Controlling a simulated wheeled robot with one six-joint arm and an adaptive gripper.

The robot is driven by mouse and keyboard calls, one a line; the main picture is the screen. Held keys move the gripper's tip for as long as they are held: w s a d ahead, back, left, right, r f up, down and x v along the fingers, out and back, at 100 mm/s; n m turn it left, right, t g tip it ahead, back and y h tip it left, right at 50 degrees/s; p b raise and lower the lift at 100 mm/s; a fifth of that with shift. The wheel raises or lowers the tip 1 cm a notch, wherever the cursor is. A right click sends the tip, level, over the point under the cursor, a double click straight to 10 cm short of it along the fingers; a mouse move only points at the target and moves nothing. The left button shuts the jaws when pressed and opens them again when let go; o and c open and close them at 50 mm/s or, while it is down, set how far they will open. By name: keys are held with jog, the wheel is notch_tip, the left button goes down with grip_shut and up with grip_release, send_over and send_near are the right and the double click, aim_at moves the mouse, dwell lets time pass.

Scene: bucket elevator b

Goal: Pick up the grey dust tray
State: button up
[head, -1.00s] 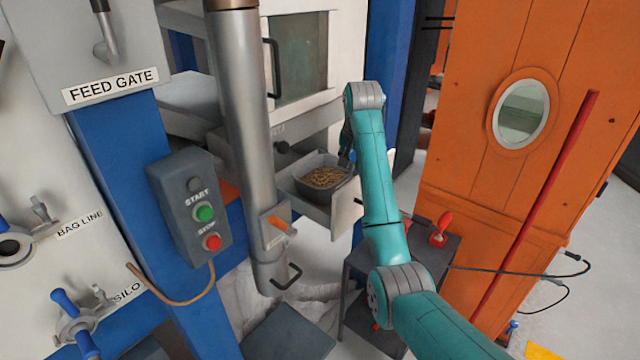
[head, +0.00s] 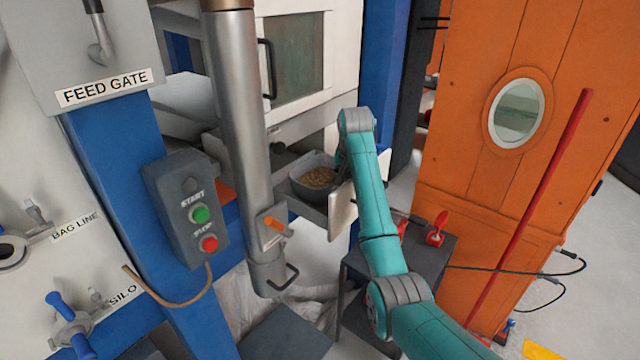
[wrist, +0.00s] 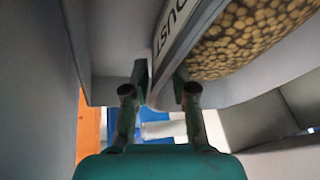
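The grey dust tray (head: 314,160) is full of tan pellets and shows inside the pulled-out drawer in the head view. In the wrist view its curved wall (wrist: 182,38) carries a label reading partly "DUST". My gripper (wrist: 160,80) has one finger on each side of that wall, with the fingertips drawn in close. It looks shut on the wall. In the head view my teal arm reaches down to the tray's right side and hides the fingers. The tray's underside is hidden.
The white drawer front (head: 342,211) stands close by the tray's right. A grey vertical pipe (head: 238,130) with an orange handle stands to the left. A dark side table (head: 436,262) with red items is below my arm. An orange cabinet (head: 455,160) stands right.

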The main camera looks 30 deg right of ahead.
grip_shut()
jog(key=shift+r, duration=0.1)
notch_tip(320, 180, up, 12)
jog(key=w+d, duration=0.2)
jog(key=d, duration=0.6)
jog(key=w+d, duration=0.3)
jog(key=d, duration=0.6)
jog(key=shift+w, duration=0.3)
